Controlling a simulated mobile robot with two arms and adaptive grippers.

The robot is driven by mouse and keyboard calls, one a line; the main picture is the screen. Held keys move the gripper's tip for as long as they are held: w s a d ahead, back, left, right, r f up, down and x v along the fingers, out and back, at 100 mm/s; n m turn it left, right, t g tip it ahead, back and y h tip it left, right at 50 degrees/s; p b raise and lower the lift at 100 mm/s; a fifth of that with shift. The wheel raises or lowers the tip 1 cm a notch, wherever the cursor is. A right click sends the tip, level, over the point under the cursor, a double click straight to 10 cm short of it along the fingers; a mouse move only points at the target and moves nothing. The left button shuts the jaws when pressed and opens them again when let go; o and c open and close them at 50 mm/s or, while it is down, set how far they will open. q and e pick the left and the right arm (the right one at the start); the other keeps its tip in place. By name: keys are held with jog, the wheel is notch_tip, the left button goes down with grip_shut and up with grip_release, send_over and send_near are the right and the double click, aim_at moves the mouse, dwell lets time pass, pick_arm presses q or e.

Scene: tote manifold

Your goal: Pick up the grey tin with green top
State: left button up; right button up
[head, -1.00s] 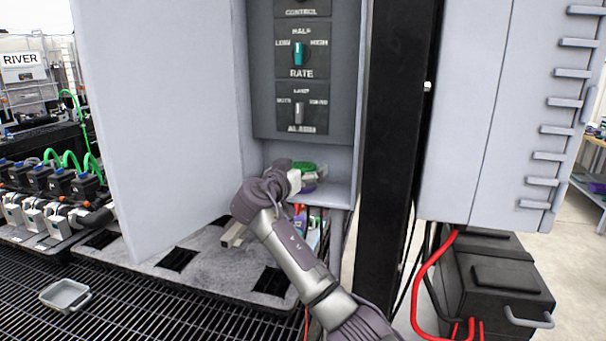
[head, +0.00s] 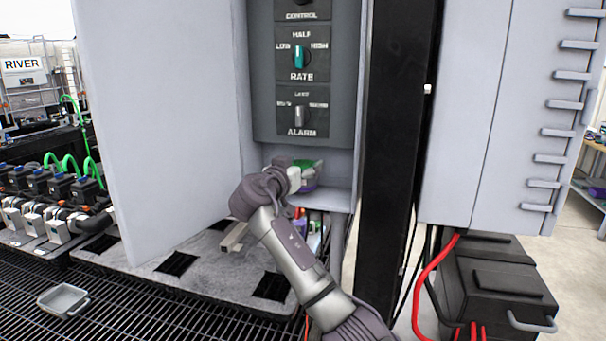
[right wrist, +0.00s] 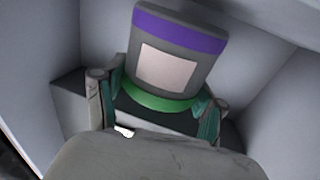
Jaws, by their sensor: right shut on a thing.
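The grey tin shows in the right wrist view (right wrist: 170,72), with a green end nearest my gripper, a purple band at the far end and a pale blank label. In the head view the tin (head: 309,166) is mostly hidden behind my right gripper; a bit of green top and purple shows inside the cabinet's lower shelf. My right gripper (right wrist: 155,110) is shut on the tin at its green end, one finger on each side. In the head view the right gripper (head: 297,178) reaches into the shelf recess. My left gripper is not in view.
The shelf (head: 328,196) is enclosed by cabinet walls, with a control panel (head: 301,75) above. An open grey door (head: 160,130) stands left. A black post (head: 388,130) is close on the right. A small grey tray (head: 63,301) sits on the black grating.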

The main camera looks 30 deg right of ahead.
notch_tip(320, 180, up, 2)
jog(key=shift+r+b, duration=0.1)
jog(key=shift+b, duration=0.6)
jog(key=b+v, duration=0.5)
jog(key=v, duration=1.3)
notch_tip(320, 180, down, 23)
jog(key=s+a+n+t+y, duration=0.1)
jog(key=s+n+t+y, duration=0.2)
jog(key=n+t+y, duration=0.25)
jog(key=s+a+f+n+t+y, duration=0.1)
jog(key=s+a+f+n+y, duration=0.1)
jog(key=s, duration=0.4)
jog(key=s+a+f+n+t+y, duration=0.1)
jog(key=s+a+f+n+y, duration=0.1)
jog(key=s+f+y, duration=0.3)
jog(key=s+a+f+n+t+y, duration=0.1)
jog(key=s+a+f+n+y, duration=0.1)
jog(key=s, duration=0.7)
notch_tip(320, 180, down, 2)
jog(key=shift+a+f+n+t+y, duration=0.2)
jog(key=shift+a+n+t+y, duration=0.15)
jog(key=shift+a+y, duration=0.25)
